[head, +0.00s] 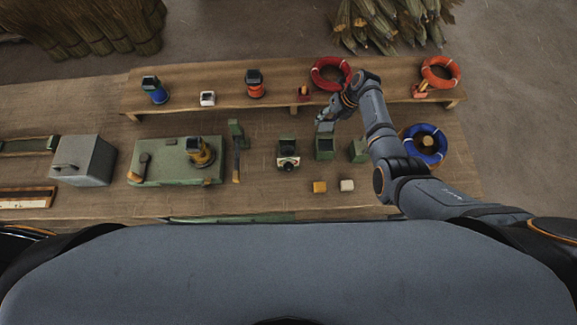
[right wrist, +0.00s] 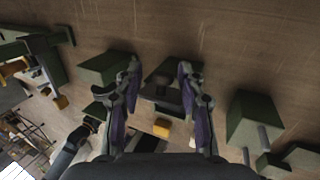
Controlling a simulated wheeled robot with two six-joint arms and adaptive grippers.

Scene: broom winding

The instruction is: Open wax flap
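My right gripper (head: 325,117) hangs over the bench at a small green box (head: 325,147) with a dark face. In the right wrist view my right gripper (right wrist: 160,65) is open, its two fingers apart. A dark box-like part (right wrist: 162,92) shows in the gap between them; I cannot tell whether they touch it. I cannot make out which part is the wax flap, or whether it is open. A yellow block (head: 319,187) and a whitish block (head: 347,185) lie in front of the green box. My left gripper is not in view.
A green and white device (head: 288,154) stands left of the box, another green block (head: 358,151) right of it. A blue ring (head: 426,130) lies further right. A raised shelf (head: 220,98) behind holds red rings and small devices. A grey box (head: 83,160) stands at left.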

